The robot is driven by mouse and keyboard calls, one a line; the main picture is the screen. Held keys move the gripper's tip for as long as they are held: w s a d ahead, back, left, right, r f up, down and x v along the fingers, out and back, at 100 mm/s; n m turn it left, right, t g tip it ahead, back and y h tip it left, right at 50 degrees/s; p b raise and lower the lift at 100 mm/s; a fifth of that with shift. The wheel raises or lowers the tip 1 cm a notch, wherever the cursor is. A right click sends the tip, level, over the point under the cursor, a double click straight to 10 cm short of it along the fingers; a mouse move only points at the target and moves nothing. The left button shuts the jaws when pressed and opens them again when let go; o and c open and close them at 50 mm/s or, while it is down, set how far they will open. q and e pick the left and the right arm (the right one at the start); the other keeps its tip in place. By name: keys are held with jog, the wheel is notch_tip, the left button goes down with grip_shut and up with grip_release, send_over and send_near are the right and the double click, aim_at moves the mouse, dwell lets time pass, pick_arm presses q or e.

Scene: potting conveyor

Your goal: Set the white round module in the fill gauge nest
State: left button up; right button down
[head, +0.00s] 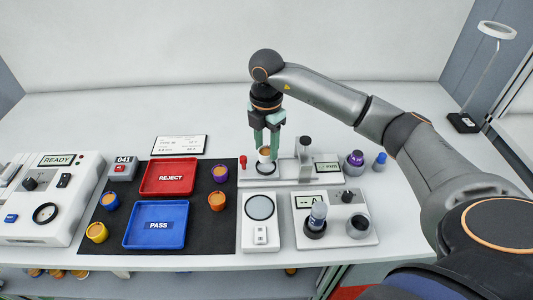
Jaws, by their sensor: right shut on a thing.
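The white round module (265,156) is a small cup with an orange-brown top. My right gripper (266,150) points down and is shut on it. The module is upright, directly over the dark round nest (266,168) of the grey-white fill gauge (300,183). The fingers and module cover part of the nest, so I cannot tell whether the module touches it. My left gripper is not in view.
A red-knobbed post (243,162) and a dark-knobbed post (305,144) stand close on either side. A red REJECT tray (170,177), a blue PASS tray (158,224) and several coloured modules sit on the black mat (190,247). A round-plated device (260,208) stands in front.

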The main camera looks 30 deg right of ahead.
aim_at(267, 152)
jog(key=shift+f, duration=1.6)
jog(key=shift+f, duration=0.2)
jog(key=shift+c, duration=1.8)
grip_release()
notch_tip(267, 152, up, 12)
jog(key=shift+r, duration=0.25)
